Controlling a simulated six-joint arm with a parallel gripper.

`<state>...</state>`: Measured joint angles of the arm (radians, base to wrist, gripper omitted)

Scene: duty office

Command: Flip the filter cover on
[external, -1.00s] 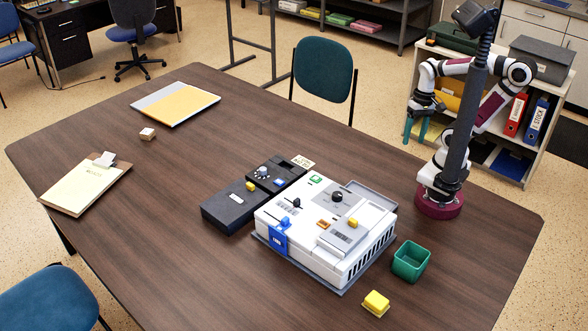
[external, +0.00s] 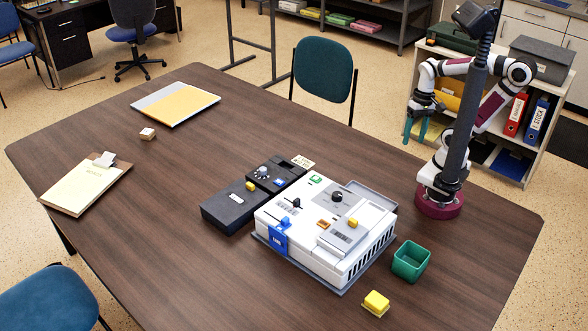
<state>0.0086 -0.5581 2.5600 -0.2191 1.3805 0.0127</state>
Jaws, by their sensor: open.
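A white device (external: 285,237) with a grey base stands on the table. A grey raised panel (external: 344,238) with a yellow tab (external: 353,222) lies on its right part. A shallow grey tray-like piece (external: 374,193) sits at its back right edge. No part is labelled legibly as the filter cover, so I cannot tell which piece it is. The top also carries a black knob (external: 337,196), a black lever (external: 296,203), a blue-handled part (external: 284,222) and a green button (external: 316,179). My gripper (external: 415,140) is open and empty, raised behind and right of the device, with teal fingers pointing down.
A black control box (external: 228,208) stands close left of the device. A green open box (external: 411,261) and a yellow block (external: 376,302) are to its right and front. A clipboard (external: 86,185), folder (external: 176,104) and small block (external: 147,133) lie farther left. The table's middle left is clear.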

